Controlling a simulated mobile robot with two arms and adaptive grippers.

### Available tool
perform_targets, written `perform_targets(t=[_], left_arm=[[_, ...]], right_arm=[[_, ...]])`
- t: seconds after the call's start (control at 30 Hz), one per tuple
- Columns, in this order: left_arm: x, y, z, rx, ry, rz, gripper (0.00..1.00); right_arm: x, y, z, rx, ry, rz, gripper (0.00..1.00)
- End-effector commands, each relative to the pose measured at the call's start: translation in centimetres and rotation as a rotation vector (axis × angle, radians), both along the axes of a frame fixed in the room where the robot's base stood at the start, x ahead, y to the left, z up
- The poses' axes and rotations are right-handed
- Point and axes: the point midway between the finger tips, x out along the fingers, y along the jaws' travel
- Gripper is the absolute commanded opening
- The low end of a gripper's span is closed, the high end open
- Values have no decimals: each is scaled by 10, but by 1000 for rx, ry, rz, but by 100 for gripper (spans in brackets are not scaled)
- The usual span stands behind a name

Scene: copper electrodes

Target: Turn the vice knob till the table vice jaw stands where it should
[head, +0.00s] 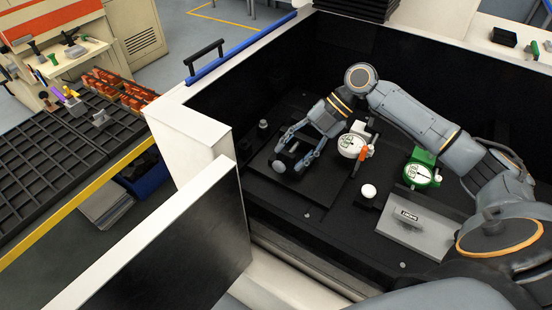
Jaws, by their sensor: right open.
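My right gripper (291,155) is open, its fingers pointing down and left over the black bed inside the machine enclosure. A small rounded grey part that looks like the vice knob (280,167) is at the fingertips. I cannot tell whether the fingers touch it or are just around it. The vice jaw cannot be made out clearly; the gripper and dark surroundings hide it. A white round dial (351,146) with an orange piece (364,153) stands just right of the gripper. My left gripper is not in view.
Enclosure walls (193,140) surround the bed. A dark slotted table (60,150) is outside at left.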

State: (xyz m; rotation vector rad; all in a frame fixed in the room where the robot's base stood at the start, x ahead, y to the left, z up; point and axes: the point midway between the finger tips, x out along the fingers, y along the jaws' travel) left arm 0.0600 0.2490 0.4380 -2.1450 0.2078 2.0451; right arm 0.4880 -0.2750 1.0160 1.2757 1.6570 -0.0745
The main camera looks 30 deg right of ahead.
Motion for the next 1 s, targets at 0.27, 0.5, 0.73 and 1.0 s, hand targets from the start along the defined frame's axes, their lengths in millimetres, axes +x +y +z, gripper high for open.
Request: perform_targets(t=[0.27, 0.5, 0.73, 1.0], left_arm=[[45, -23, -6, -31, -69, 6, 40], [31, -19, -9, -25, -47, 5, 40], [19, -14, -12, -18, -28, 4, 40], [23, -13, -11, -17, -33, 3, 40]], right_arm=[[2, 20, -20, -1, -1, 0, 48], [2, 21, -23, -1, 1, 0, 48], [3, 24, -26, -1, -1, 1, 48], [3, 24, -26, -1, 0, 0, 30]])
